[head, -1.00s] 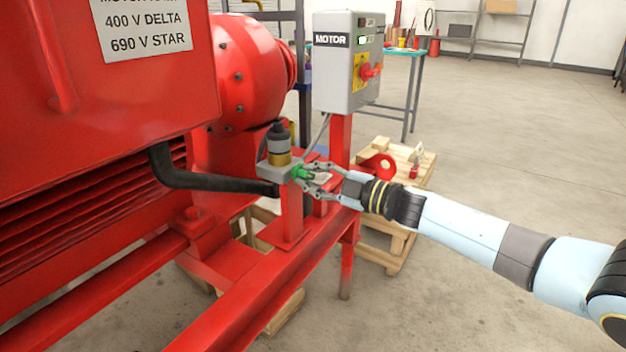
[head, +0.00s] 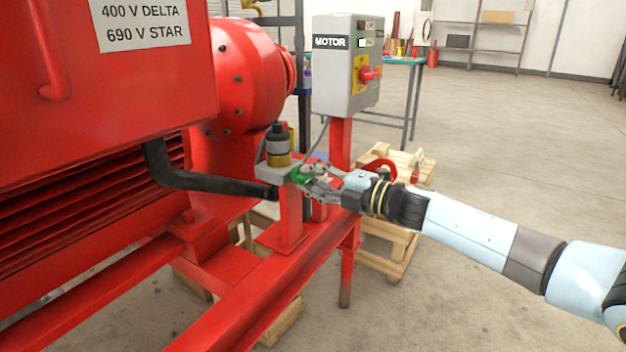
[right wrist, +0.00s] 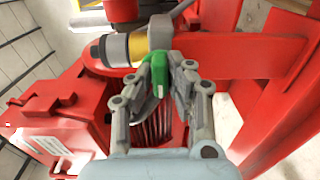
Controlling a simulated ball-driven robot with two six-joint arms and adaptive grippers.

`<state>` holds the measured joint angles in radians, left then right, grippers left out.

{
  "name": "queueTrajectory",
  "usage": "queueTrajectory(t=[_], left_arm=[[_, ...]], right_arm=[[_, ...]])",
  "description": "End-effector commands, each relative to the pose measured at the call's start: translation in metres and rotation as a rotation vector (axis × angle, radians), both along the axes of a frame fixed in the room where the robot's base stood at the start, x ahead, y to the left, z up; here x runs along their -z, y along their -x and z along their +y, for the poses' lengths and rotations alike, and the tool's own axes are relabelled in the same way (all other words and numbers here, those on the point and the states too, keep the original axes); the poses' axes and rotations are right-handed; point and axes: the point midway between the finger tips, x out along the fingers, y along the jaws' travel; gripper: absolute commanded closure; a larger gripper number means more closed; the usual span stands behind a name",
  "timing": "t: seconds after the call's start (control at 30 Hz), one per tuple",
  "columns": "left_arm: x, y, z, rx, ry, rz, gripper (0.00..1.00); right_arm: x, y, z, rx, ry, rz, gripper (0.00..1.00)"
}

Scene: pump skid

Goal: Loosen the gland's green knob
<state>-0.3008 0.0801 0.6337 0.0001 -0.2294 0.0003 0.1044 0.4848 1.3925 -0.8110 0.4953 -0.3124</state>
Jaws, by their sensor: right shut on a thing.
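My right gripper (head: 312,178) is shut on the knob, coming in from the right. In the right wrist view the green knob (right wrist: 160,75) lies between the two fingertips, partly covered by them. The gland's black, grey and brass cylinder (head: 278,146) stands upright on the block. My left gripper is in neither view.
The grey motor switch box (head: 335,75) with a red handle (head: 371,73) stands on a red post just behind my gripper. The large red motor housing (head: 100,90) fills the left. A wooden pallet (head: 395,240) is on the floor behind my wrist. The floor at right is clear.

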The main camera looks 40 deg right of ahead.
Motion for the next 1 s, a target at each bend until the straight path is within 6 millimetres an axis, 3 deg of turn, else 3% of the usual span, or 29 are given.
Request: queueTrajectory(t=[0.4, 0.43, 0.6, 0.87, 1.0], left_arm=[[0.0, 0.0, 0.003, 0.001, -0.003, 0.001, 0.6], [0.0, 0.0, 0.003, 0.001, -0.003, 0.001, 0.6], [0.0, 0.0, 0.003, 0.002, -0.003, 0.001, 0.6], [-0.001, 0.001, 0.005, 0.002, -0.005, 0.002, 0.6], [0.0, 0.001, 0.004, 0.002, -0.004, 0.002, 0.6]], right_arm=[[-0.001, -0.001, 0.0, -0.001, 0.008, -0.006, 1.0], [-0.001, -0.001, 0.0, -0.001, 0.008, -0.006, 0.81], [-0.001, 0.0, 0.0, -0.001, 0.008, -0.004, 0.62], [0.0, 0.0, 0.0, 0.0, 0.007, -0.003, 0.62], [0.001, 0.011, -0.005, -0.001, 0.009, 0.0, 0.62]])
